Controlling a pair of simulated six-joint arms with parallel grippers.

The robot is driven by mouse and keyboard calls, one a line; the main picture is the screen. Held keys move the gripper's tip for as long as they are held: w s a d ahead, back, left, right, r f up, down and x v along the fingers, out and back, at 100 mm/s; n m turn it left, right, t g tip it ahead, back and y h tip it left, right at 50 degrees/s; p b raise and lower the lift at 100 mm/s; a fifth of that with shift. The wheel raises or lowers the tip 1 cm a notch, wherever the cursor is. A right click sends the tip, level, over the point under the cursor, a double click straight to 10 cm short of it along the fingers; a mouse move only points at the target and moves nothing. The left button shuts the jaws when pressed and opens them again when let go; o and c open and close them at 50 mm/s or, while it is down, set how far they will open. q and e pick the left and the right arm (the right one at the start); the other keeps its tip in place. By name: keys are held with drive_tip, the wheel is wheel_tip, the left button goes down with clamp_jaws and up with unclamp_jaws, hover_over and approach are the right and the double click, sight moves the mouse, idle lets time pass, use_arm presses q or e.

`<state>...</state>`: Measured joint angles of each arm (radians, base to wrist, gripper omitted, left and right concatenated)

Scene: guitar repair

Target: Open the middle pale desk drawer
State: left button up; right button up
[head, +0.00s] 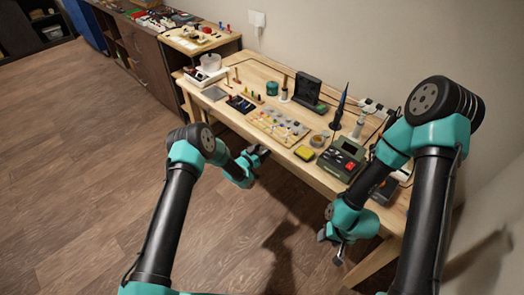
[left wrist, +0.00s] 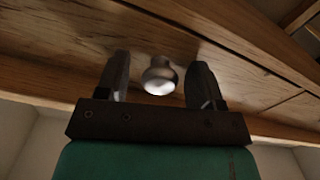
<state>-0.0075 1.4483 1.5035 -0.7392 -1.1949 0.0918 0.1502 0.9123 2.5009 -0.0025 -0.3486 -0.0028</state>
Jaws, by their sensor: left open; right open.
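In the left wrist view a round metal knob (left wrist: 160,76) sits on a pale wooden drawer front (left wrist: 225,62) under the desk. My left gripper (left wrist: 158,82) is open, with one finger on each side of the knob. Whether the fingers touch the knob cannot be told. The drawer front looks flush with the wood around it. In the head view my left gripper (head: 260,153) is at the front edge of the pale desk (head: 228,112), and the drawer front is hard to make out there. My right gripper (head: 332,246) is open and empty, low in front of the desk's right part.
The desktop holds a parts tray (head: 277,127), a yellow box (head: 304,153), a green device with red parts (head: 342,158), a white scale (head: 206,76) and other tools. Dark cabinets (head: 143,55) stand at the far left. The wooden floor (head: 90,150) before the desk is clear.

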use_arm(q)
clamp_jaws()
idle(0.5)
drive_tip(key=shift+s, duration=0.1)
